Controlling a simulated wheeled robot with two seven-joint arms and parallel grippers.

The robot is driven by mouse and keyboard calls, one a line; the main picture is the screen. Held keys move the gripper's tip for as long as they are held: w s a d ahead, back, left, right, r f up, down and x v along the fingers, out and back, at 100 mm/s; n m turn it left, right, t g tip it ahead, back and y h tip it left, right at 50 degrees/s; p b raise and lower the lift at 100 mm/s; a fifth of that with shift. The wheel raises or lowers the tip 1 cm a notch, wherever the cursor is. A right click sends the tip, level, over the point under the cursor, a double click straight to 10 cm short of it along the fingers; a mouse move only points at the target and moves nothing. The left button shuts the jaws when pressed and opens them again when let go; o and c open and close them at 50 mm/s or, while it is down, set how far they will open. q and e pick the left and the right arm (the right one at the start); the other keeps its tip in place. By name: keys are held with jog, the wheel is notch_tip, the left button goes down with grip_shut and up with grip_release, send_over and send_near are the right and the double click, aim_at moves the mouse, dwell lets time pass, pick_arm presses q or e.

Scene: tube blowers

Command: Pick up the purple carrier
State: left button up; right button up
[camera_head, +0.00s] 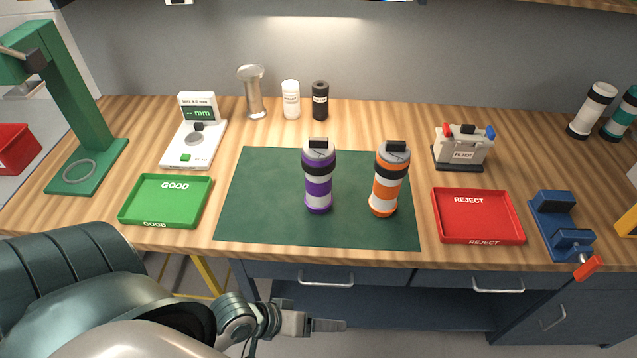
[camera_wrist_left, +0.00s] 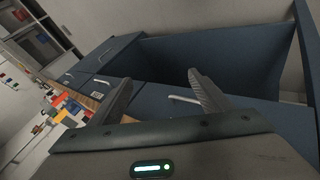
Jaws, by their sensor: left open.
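The purple carrier (camera_head: 318,190) stands upright on the dark green mat (camera_head: 262,200), with a grey cap and dark bands on a white and purple body. My left gripper (camera_head: 328,325) is low, in front of the table edge and below the carrier, well apart from it. In the left wrist view its two fingers (camera_wrist_left: 158,98) are spread with nothing between them. That view shows blue cabinet drawers, and I cannot make out the purple carrier there. My right gripper is not in view.
An orange carrier (camera_head: 386,190) stands upright just right of the purple one. A green GOOD tray (camera_head: 130,208) is left of the mat, a red REJECT tray (camera_head: 518,222) right. A blue vise (camera_head: 562,225) sits far right. The mat's left part is clear.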

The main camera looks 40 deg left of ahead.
pick_arm(q)
notch_tip(320, 180, up, 4)
jog(key=w+a+r+n+t+h, duration=0.1)
jog(key=w+n+t+h, duration=0.1)
jog(key=n, duration=0.4)
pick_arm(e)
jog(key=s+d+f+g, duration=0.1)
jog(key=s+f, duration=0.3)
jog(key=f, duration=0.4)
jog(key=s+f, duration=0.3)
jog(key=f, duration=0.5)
pick_arm(q)
jog(key=n+t+y+p, duration=0.1)
jog(key=n+t+y, duration=0.4)
jog(key=n, duration=1.8)
send_near(310, 190)
notch_tip(310, 190, down, 2)
jog(key=a+t+h, duration=0.1)
jog(key=t+h, duration=0.1)
jog(key=shift+s+a, duration=0.2)
jog(key=shift+s, duration=0.05)
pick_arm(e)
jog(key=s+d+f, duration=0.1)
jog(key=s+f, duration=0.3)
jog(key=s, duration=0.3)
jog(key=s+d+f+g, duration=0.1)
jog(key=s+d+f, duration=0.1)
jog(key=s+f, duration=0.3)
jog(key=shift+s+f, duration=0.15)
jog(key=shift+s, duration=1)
